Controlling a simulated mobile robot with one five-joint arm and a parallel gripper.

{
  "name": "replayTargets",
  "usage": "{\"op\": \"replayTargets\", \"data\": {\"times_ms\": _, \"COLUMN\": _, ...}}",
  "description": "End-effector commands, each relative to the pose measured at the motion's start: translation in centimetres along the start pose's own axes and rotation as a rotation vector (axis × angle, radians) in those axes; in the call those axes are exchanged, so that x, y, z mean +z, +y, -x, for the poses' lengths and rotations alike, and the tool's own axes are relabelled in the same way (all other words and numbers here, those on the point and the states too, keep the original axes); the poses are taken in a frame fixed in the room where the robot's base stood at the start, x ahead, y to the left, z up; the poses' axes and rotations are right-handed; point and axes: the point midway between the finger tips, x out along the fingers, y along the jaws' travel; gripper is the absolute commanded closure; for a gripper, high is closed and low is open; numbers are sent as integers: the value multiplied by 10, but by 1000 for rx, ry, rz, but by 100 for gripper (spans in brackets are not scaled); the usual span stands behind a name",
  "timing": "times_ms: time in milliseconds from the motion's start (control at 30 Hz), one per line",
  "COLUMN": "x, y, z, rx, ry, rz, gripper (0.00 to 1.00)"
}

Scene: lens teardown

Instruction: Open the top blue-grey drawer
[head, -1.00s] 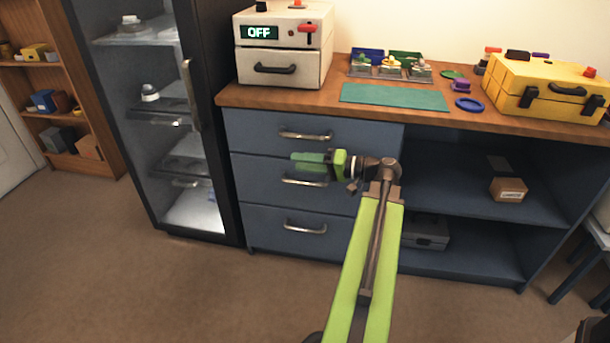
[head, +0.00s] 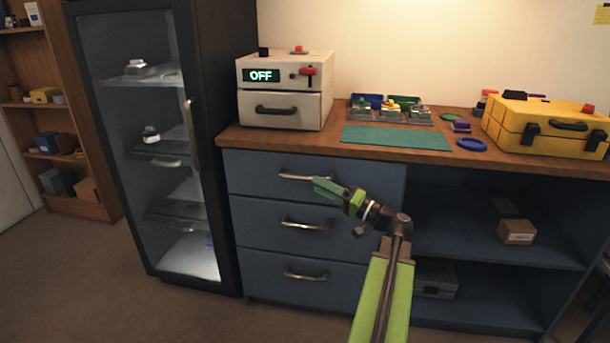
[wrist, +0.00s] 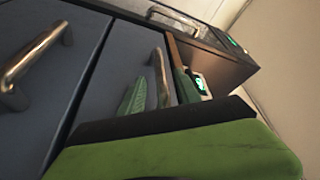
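The top blue-grey drawer (head: 255,170) is shut, flush with the cabinet front. Its metal bar handle (head: 296,176) is partly hidden by my gripper at its right end. My gripper (head: 328,187) is at that right end, pointing left toward the drawer front. In the wrist view the two green fingertips (wrist: 161,92) stand apart, with the top handle (wrist: 160,70) showing between them. The gripper is open; I cannot tell whether a finger touches the bar. A lower drawer's handle (wrist: 30,68) shows at left in the wrist view.
Two more shut drawers lie below, with handles (head: 306,225) and (head: 305,275). A glass-door cabinet (head: 165,160) stands close on the left. Open shelves (head: 470,248) are on the right. The worktop above holds a white box (head: 285,88), a green mat (head: 395,138) and a yellow case (head: 550,128).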

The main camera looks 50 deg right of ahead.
Motion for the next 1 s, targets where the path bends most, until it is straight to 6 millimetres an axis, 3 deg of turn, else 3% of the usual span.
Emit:
{"op": "replayTargets", "data": {"times_ms": 100, "x": -1, "y": -2, "z": -29, "rx": -1, "ry": -2, "rz": -1, "gripper": 60}}
{"op": "replayTargets", "data": {"times_ms": 300, "x": -1, "y": 0, "z": -57, "rx": -1, "ry": -1, "rz": 0, "gripper": 60}}
{"op": "replayTargets", "data": {"times_ms": 667, "x": 0, "y": 0, "z": -63, "rx": 1, "ry": 1, "rz": 0, "gripper": 60}}
{"op": "replayTargets", "data": {"times_ms": 900, "x": 0, "y": 0, "z": -62, "rx": 1, "ry": 1, "rz": 1, "gripper": 92}}
{"op": "replayTargets", "data": {"times_ms": 1000, "x": 0, "y": 1, "z": -62, "rx": 1, "ry": 1, "rz": 1, "gripper": 100}}
